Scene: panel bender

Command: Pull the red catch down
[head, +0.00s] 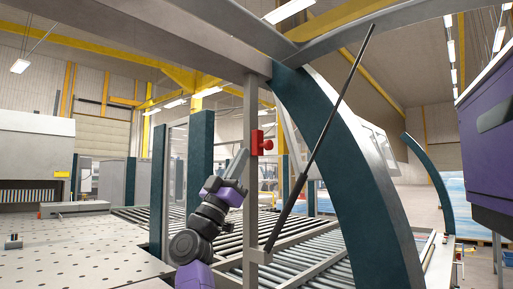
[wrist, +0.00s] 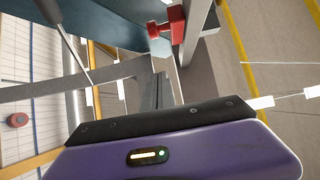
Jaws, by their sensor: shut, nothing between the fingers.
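The red catch (head: 258,143) is a small red plate with a round knob, fixed on a grey upright post (head: 250,100) in the middle of the head view. In the wrist view the red catch (wrist: 168,25) shows at the top, with its knob and plate beside the post. My gripper (head: 242,157) is just left of the post in the head view, a little below the catch and apart from it. In the wrist view my gripper's fingers (wrist: 160,88) point up toward the catch, shut and empty.
A dark gas strut (head: 320,140) slants down right of the catch, beside a curved teal arm (head: 345,150). Roller conveyors (head: 310,255) run below. Teal posts (head: 200,160) stand to the left. A perforated table (head: 70,250) lies at the lower left.

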